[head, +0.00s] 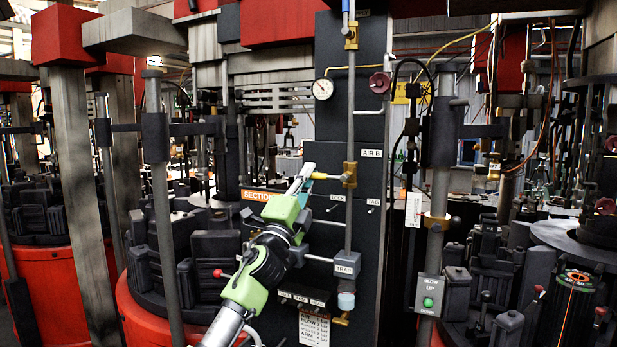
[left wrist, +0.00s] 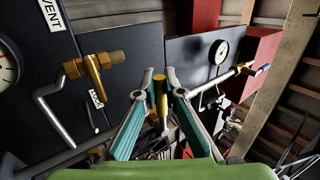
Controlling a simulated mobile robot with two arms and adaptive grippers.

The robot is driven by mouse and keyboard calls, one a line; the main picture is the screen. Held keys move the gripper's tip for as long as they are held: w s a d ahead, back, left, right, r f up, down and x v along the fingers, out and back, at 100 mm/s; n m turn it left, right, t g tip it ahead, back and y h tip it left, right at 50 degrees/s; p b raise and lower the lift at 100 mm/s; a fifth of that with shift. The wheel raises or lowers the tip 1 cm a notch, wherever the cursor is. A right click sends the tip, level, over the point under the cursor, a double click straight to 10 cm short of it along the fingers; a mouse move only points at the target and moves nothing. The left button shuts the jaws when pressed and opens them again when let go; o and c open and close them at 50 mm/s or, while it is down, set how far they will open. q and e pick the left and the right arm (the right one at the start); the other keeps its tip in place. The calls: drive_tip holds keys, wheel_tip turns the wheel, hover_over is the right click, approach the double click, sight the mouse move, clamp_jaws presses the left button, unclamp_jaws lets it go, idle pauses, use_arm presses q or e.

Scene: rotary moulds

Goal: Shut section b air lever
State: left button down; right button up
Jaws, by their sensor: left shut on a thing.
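The section B air valve (head: 349,175) is a brass body on a vertical pipe, beside the label "AIR B" (head: 371,153). Its lever (head: 325,176) points left from the valve, roughly level, toward my left gripper. My left gripper (head: 305,172) reaches up from below, with its fingertips at the lever's outer end. In the left wrist view, my left gripper (left wrist: 160,88) has its teal fingers closed on a yellow handle (left wrist: 161,98) standing between them. The fingers hide part of the handle. My right gripper is not in view.
An orange section sign (head: 258,195) is left of the gripper. A pressure gauge (head: 323,89) and red knob (head: 379,83) sit above. Another brass valve with a bent silver lever (left wrist: 50,115) shows in the left wrist view.

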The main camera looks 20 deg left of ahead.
use_arm(q)
drive_tip(key=shift+f, duration=0.15)
drive_tip(key=c, duration=2.1)
unclamp_jaws()
drive_tip(key=shift+c, duration=0.2)
drive_tip(key=v, duration=1.2)
